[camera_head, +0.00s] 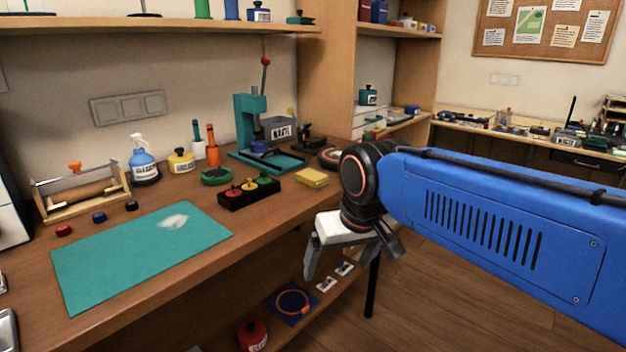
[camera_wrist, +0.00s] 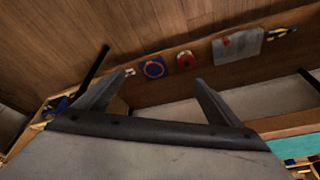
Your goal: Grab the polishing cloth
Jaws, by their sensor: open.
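A small yellow folded cloth (camera_head: 311,178), which looks like the polishing cloth, lies flat on the wooden workbench, right of the black tray with coloured knobs. My gripper (camera_head: 354,266) is open and empty. It hangs off the bench's front edge, to the right of and nearer than the cloth, with its fingers pointing down. In the wrist view the open fingers (camera_wrist: 160,79) have nothing between them. The yellow cloth cannot be made out in the wrist view.
A black knob tray (camera_head: 248,192), a teal press (camera_head: 252,130) and an orange-black coil (camera_head: 331,158) stand around the cloth. A teal mat (camera_head: 110,270) covers the bench at left. A lower shelf holds a blue pad with an orange ring (camera_head: 292,302). Floor is open at right.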

